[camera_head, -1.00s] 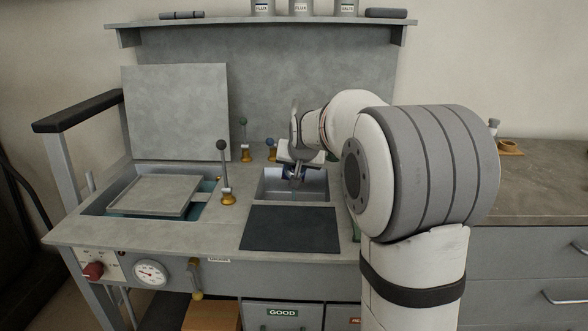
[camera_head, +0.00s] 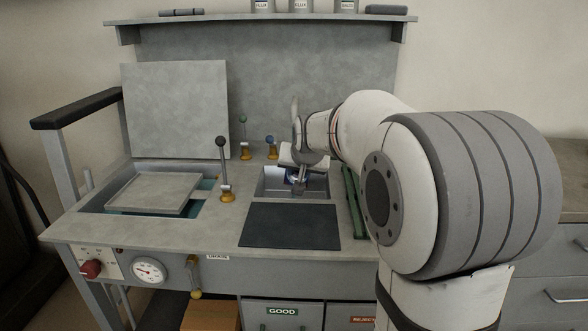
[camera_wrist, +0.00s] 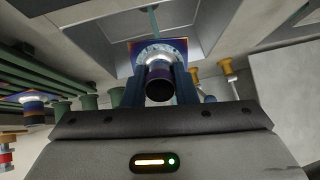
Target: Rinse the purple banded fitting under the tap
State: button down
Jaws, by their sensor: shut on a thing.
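The purple banded fitting (camera_wrist: 160,75) is between my gripper's fingers in the wrist view. It has a dark round end, a purple band, a silvery ring and a square blue-purple plate with orange edges. My gripper (camera_wrist: 160,92) is shut on it. In the head view my gripper (camera_head: 302,160) holds the fitting (camera_head: 296,177) over the small sink (camera_head: 315,196); only a bit of blue shows. I cannot tell whether water is touching the fitting.
A green rack (camera_head: 354,203) stands right of the sink; another banded fitting (camera_wrist: 32,104) shows on it in the wrist view. A dark mat (camera_head: 290,227) lies in front. A tall lever (camera_head: 222,165) and a larger basin with a grey plate (camera_head: 155,193) are at left.

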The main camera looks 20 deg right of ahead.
jog(key=shift+s+a+b, duration=0.2)
jog(key=shift+s+b, duration=0.5)
jog(key=shift+s, duration=1.8)
jog(key=shift+r, duration=0.15)
jog(key=p+v, duration=0.2)
jog(key=v, duration=0.5)
jog(key=shift+s, duration=0.1)
